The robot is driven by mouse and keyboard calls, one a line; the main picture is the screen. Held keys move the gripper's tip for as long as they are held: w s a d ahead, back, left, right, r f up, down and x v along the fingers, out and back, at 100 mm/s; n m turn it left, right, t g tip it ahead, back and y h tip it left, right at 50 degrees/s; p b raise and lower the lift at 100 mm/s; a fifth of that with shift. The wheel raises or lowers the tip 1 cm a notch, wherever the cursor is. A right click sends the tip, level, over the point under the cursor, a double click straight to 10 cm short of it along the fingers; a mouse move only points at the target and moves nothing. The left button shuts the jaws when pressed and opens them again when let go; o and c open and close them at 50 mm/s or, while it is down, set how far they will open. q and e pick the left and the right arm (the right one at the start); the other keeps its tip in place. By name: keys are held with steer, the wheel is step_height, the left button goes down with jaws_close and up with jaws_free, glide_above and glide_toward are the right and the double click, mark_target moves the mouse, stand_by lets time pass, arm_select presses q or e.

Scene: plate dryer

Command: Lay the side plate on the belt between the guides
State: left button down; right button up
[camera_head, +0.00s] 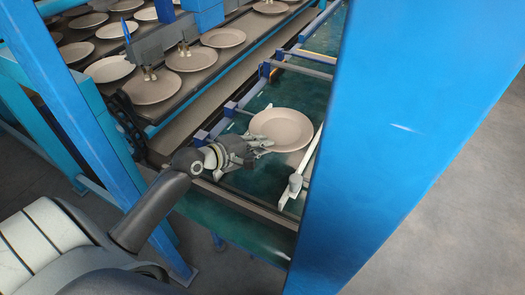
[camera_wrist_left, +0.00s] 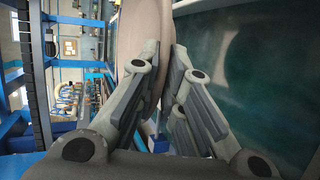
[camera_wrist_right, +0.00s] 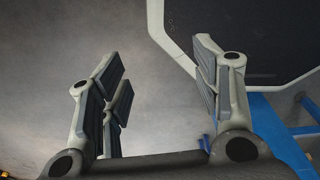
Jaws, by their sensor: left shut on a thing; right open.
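The side plate (camera_head: 282,129) is a round beige plate above the dark green belt (camera_head: 240,208). My left gripper (camera_head: 258,147) is shut on its near left rim. In the left wrist view the plate (camera_wrist_left: 137,35) stands edge-on between the fingers (camera_wrist_left: 160,75). Whether it touches the belt cannot be told. A white guide (camera_head: 310,150) runs along the plate's right side, and blue brackets with a grey rail (camera_head: 245,98) run on its left. My right gripper (camera_wrist_right: 160,85) is open and empty over grey floor, and is not seen in the head view.
A wide blue post (camera_head: 420,110) hides the belt's right side. A second conveyor at the left carries several plates (camera_head: 151,88). A blue post (camera_head: 85,110) stands beside my left arm. Grey floor (camera_head: 470,210) is free at the right.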

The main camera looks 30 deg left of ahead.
arm_select(q)
steer(key=b, duration=0.1)
glide_above(262, 162)
step_height(262, 162, down, 6)
steer(key=shift+s+r, duration=0.1)
steer(key=shift+r, duration=0.1)
steer(key=shift+a+f, duration=0.1)
steer(key=shift+f, duration=0.25)
steer(key=shift+w+f+b, duration=0.2)
steer(key=shift+f+b, duration=0.15)
steer(key=shift+f, duration=1.15)
arm_select(e)
steer(key=shift+w+d+f, duration=0.7)
steer(key=shift+w+f, duration=0.05)
steer(key=shift+f, duration=0.1)
steer(key=shift+a, duration=0.1)
arm_select(q)
steer(key=shift+f+b, duration=0.55)
steer(key=shift+f, duration=0.05)
steer(key=c, duration=1.7)
jaws_free()
steer(key=shift+s, duration=0.1)
steer(key=shift+o, duration=0.7)
arm_select(e)
steer(key=shift+s+f, duration=0.1)
steer(key=shift+f, duration=0.4)
